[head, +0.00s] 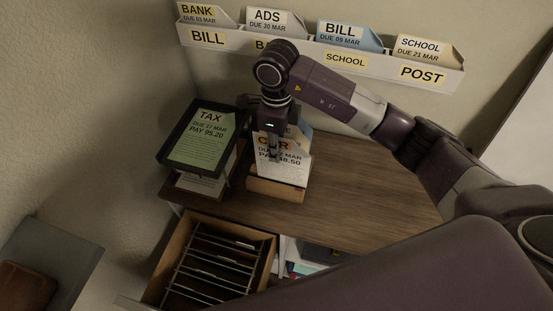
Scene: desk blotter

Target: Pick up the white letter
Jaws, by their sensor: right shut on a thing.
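The white letter (293,171) has an orange-marked heading that seems to read CAR, partly covered, and a pay line ending in 8.50. It stands tilted in a small wooden holder (276,191) on the desk. My right gripper (273,155) comes down from above and is shut on the letter's upper part, with its fingers in front of the text. Other envelopes, one bluish, show just behind the letter; they are mostly hidden. Whether the letter's bottom edge still touches the holder cannot be told. My left gripper is not in view.
A dark tray stand (244,135) holding a green TAX letter (198,144) stands close on the left. A white wall rack (300,57) with several labelled envelopes hangs behind. An open drawer with dividers (165,257) juts out below. The desk top (365,201) is clear at right.

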